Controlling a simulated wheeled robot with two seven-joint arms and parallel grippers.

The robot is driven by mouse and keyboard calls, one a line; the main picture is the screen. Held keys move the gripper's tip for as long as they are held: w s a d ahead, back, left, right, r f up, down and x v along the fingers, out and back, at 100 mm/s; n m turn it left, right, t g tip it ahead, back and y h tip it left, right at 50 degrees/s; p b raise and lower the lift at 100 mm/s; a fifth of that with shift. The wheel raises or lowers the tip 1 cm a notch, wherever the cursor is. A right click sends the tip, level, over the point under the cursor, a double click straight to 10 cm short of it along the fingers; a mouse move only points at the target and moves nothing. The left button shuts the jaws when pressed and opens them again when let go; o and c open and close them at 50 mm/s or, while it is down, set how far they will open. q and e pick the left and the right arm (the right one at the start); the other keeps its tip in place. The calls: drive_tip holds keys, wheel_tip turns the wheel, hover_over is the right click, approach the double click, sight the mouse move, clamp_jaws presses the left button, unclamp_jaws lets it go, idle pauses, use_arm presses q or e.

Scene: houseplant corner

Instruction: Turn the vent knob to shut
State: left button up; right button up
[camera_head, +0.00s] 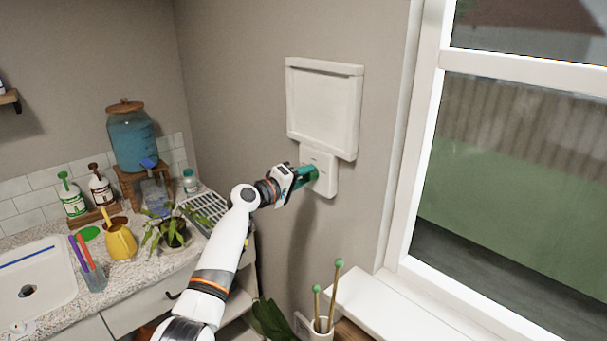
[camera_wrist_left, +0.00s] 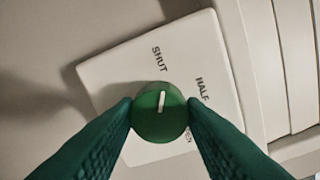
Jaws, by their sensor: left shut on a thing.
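The vent knob (camera_wrist_left: 150,122) is round and green with a white pointer line. It sits on a white plate (camera_wrist_left: 115,90) marked SHUT, HALF and OPEN, OPEN being partly hidden by a finger. The pointer points up in the left wrist view, about at the word SHUT. My left gripper (camera_wrist_left: 160,108) is shut on the knob, a green fingertip on each side. In the head view my left gripper (camera_head: 312,174) reaches the plate (camera_head: 326,183) below the square white vent (camera_head: 323,105) and hides the knob. My right gripper is not in view.
A window (camera_head: 520,180) with a white sill (camera_head: 400,305) is to the right. Left are a counter with a sink (camera_head: 50,290), a potted plant (camera_head: 172,232), a yellow jug (camera_head: 120,241) and a blue dispenser (camera_head: 133,140). A white pot with green-tipped sticks (camera_head: 321,325) stands below.

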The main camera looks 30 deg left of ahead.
use_arm(q)
drive_tip(key=shift+n+p, duration=0.35)
drive_tip(key=shift+n, duration=0.55)
drive_tip(key=o, duration=1)
drive_tip(key=shift+s+a, duration=0.1)
drive_tip(key=shift+s, duration=0.05)
drive_tip(key=b+v, duration=0.4)
drive_tip(key=v, duration=0.7)
drive_tip(key=shift+s+a, duration=0.15)
drive_tip(key=shift+s, duration=0.15)
